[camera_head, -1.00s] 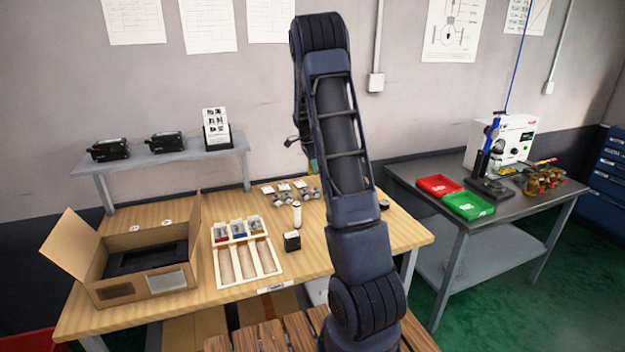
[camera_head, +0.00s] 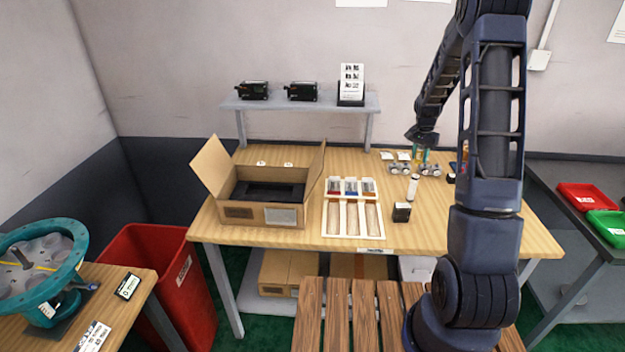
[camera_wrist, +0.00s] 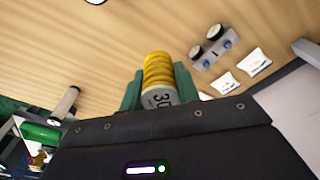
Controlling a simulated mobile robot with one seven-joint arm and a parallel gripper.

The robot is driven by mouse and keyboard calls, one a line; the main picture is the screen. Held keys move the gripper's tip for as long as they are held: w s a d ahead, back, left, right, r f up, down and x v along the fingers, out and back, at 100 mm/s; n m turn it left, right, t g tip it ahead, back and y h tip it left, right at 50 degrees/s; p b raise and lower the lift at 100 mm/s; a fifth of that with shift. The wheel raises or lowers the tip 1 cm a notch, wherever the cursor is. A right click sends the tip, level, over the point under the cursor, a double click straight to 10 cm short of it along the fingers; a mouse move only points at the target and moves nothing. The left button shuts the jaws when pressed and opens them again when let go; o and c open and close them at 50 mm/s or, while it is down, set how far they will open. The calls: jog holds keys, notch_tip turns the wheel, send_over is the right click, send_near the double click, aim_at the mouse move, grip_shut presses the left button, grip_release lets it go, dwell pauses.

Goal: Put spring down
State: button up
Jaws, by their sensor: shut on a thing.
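The spring (camera_wrist: 158,72) is a yellow coil with a grey, numbered end, seen in the wrist view. My gripper (camera_wrist: 158,85) is shut on it, with a green finger on each side. The wooden tabletop (camera_wrist: 100,45) lies beyond the spring; I cannot tell whether the spring touches it. In the head view my gripper (camera_head: 422,156) is small, over the back right of the wooden table (camera_head: 290,160). The spring cannot be made out clearly there.
Small metal parts (camera_head: 400,169) and white cards stand near my gripper. A white cylinder (camera_head: 412,187) and a black box (camera_head: 402,212) are in front. A sorting tray (camera_head: 352,232) and an open carton (camera_head: 265,213) stand further left. A shelf (camera_head: 300,104) runs along the back.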

jog(key=w+a+f, duration=0.1)
jog(key=a, duration=2)
jog(key=w+a+f, duration=0.1)
jog(key=w+a, duration=0.1)
jog(key=a, duration=2)
jog(key=shift+m, duration=0.3)
jog(key=f, duration=0.9)
jog(key=shift+s+f, duration=0.2)
jog(key=shift+f, duration=0.1)
jog(key=o, duration=1)
notch_tip(320, 180, up, 12)
jog(key=s+a, duration=0.1)
jog(key=shift+s+a, duration=0.15)
jog(key=shift+s, duration=0.05)
